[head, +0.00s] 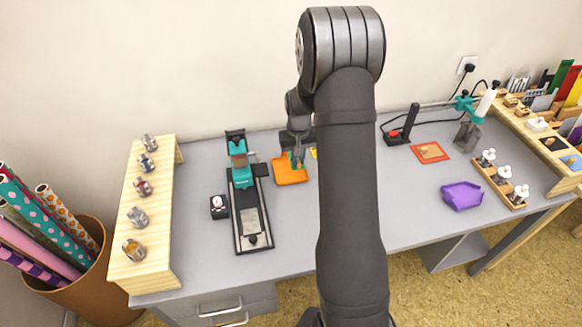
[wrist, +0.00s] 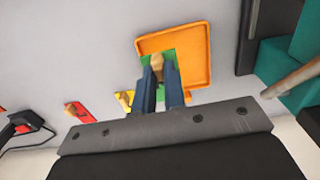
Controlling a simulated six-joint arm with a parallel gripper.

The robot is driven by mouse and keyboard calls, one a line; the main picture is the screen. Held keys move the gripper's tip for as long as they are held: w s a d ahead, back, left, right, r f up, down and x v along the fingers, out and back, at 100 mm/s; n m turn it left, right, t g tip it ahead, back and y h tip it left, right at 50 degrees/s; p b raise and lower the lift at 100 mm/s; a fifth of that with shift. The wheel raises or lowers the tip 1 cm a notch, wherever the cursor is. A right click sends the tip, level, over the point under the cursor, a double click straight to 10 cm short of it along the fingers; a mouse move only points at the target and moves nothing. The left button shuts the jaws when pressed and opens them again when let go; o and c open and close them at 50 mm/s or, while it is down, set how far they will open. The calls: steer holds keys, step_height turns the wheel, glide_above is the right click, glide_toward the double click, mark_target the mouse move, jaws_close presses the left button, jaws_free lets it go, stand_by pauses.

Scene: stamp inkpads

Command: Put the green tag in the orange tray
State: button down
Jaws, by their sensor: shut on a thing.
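The green tag (wrist: 171,61) has a wooden knob (wrist: 157,62). In the wrist view my gripper (wrist: 159,72) is shut on this knob, with its two dark fingers on either side. The tag overlaps the near left part of the orange tray (wrist: 196,49); I cannot tell whether it touches the tray floor. In the head view the orange tray (head: 291,176) lies on the grey desk, and my gripper (head: 298,158) points down at its back edge. Only a sliver of green shows there beside the fingers.
A yellow tag (wrist: 124,97) and a red tag (wrist: 77,112) lie left of the tray in the wrist view. A teal and black press (head: 240,175) stands left of the tray in the head view. A purple tray (head: 461,196) lies on the right.

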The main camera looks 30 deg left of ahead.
mark_target(291, 163)
steer(key=shift+s+a+f, duration=0.1)
steer(key=shift+a+f, duration=0.3)
steer(key=shift+a, duration=0.2)
steer(key=shift+s+a+f, duration=0.1)
steer(key=shift+a+f, duration=0.3)
steer(key=shift+a, duration=0.2)
steer(key=shift+f, duration=1.95)
steer(key=shift+f, duration=0.15)
steer(key=c, duration=1.5)
jaws_free()
step_height(291, 163, up, 12)
steer(key=shift+r, duration=0.2)
